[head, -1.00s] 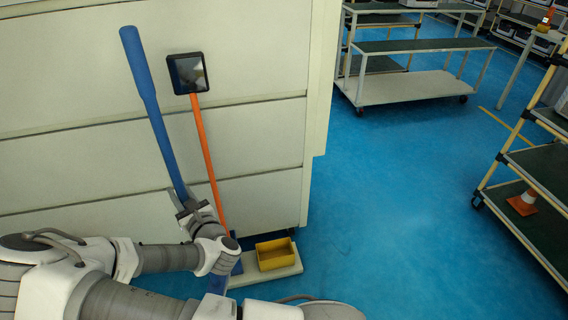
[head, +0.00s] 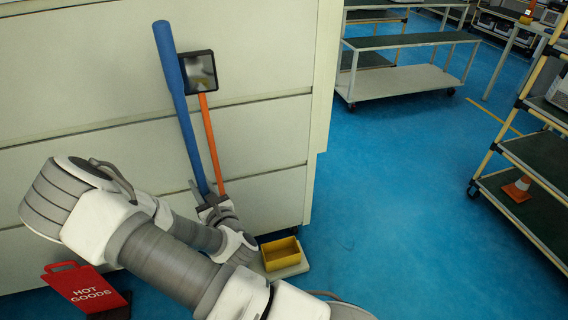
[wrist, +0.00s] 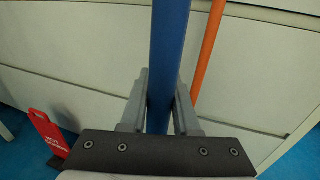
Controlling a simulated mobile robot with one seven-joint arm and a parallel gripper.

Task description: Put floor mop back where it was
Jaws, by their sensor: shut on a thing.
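The floor mop appears as a long blue pole (head: 180,105), close to upright with its top tilted left, in front of the cream panelled wall. My gripper (head: 208,197) is shut around its lower part. In the wrist view the blue pole (wrist: 169,50) runs between the two grey fingers of my gripper (wrist: 160,105). The mop's lower end is hidden behind my arm in the head view. An orange pole with a black-framed square head (head: 198,73) stands just right of the mop, close to it. It also shows in the wrist view (wrist: 208,45).
A yellow bin (head: 280,252) sits on a low pale base (head: 291,270) by the wall's foot. A red "HOT GOODS" sign (head: 82,290) stands at lower left. Shelf carts (head: 405,87) stand at back right, and a rack (head: 540,160) with an orange cone at right. Blue floor between is clear.

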